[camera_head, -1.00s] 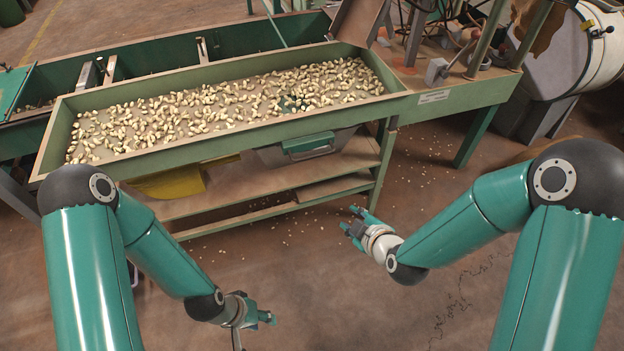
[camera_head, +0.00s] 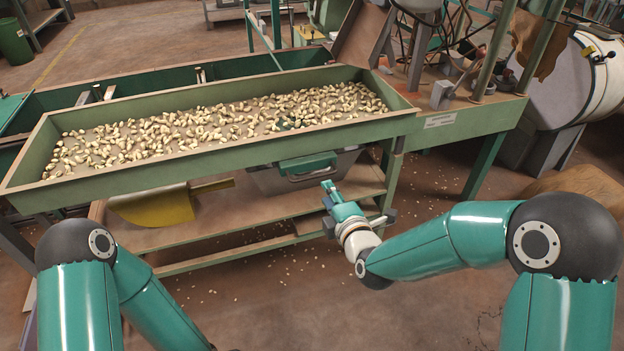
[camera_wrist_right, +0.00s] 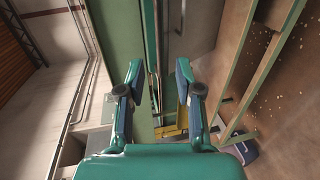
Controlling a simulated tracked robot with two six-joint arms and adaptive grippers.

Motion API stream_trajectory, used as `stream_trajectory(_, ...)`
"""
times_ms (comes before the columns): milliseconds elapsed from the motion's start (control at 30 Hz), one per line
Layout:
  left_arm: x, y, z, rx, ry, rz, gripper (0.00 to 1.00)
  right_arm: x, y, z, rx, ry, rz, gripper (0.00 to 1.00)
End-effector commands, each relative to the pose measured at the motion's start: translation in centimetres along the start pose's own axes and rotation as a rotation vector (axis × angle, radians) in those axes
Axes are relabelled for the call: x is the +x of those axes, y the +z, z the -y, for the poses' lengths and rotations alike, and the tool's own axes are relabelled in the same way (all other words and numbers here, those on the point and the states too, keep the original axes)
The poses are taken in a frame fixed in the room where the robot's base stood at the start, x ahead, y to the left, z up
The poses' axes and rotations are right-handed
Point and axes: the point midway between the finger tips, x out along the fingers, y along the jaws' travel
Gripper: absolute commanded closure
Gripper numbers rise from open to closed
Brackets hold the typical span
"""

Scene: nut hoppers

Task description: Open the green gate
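The green gate (camera_head: 308,164) appears to be the flat green piece at the top of a grey metal box (camera_head: 300,180) under the front of the nut tray. My right gripper (camera_head: 331,207) is in front of the lower shelf, below and slightly right of the green piece, and looks apart from it. The right wrist view shows its two fingers (camera_wrist_right: 160,88) spread apart, with nothing held between them. I cannot clearly pick out the gate in that view. My left gripper is below the bottom edge of the head view.
The long green tray (camera_head: 205,155) holds many pale nuts. Wooden shelves (camera_head: 250,205) and a yellow scoop-like piece (camera_head: 155,206) are under it. A green table leg (camera_head: 395,175) stands right of the grey box. The floor in front (camera_head: 270,300) is open, with scattered nuts.

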Motion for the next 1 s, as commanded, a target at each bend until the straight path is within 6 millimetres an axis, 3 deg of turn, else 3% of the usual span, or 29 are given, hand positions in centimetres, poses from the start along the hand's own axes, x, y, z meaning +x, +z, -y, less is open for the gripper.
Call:
stream_trajectory(200, 0.8, 0.0, 0.3, 0.000, 0.000, 0.000, 0.60, 4.6, -0.1, 0.2, 0.000, 0.001, -0.001, 0.65)
stream_trajectory(400, 1.2, 0.0, 0.5, 0.000, 0.000, 0.000, 0.60, 7.5, -0.1, 0.1, 0.001, 0.001, -0.001, 0.65)
stream_trajectory(600, 1.4, 0.0, 0.5, 0.000, 0.000, 0.000, 0.60, 8.9, -0.1, 0.0, 0.001, 0.000, -0.001, 0.65)
stream_trajectory(900, 1.4, 0.0, 0.5, 0.000, 0.000, 0.000, 0.60, 9.0, -0.1, 0.1, 0.001, -0.001, -0.002, 0.65)
stream_trajectory(1000, 1.4, 0.0, 0.5, 0.000, 0.000, 0.000, 0.60, 9.0, -0.1, 0.0, 0.001, -0.001, -0.002, 0.79)
